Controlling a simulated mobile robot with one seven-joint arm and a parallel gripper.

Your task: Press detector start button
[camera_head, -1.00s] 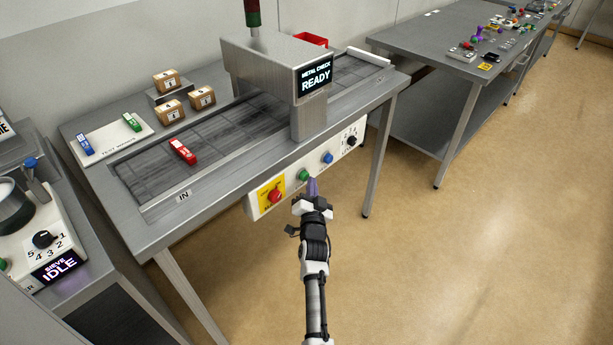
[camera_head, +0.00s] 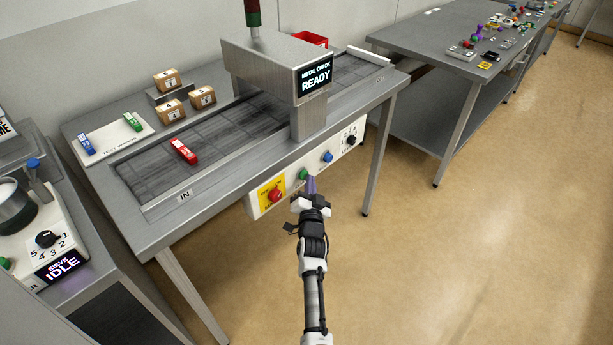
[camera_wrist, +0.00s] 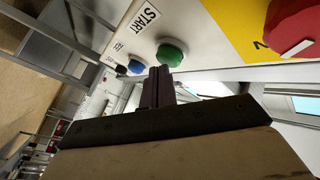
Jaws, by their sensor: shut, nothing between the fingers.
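The metal detector (camera_head: 275,72) stands over the belt, and its screen (camera_head: 315,77) reads "METAL CHECK READY". On the white front panel is the green start button (camera_head: 303,174), between the red stop button (camera_head: 275,194) and a blue button (camera_head: 327,157). In the wrist view the green button (camera_wrist: 172,54) sits beside a "START" label (camera_wrist: 147,16). My gripper (camera_head: 311,183) is shut and empty, just in front of the panel by the green button. In the wrist view its fingertips (camera_wrist: 158,72) overlap the green button's lower edge. I cannot tell whether they touch it.
A red test piece (camera_head: 183,151) lies on the belt near the "IN" label. Several small boxes (camera_head: 170,110) stand behind the belt. A dark knob (camera_head: 351,140) is at the panel's right end. The floor (camera_head: 430,260) to the right is clear.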

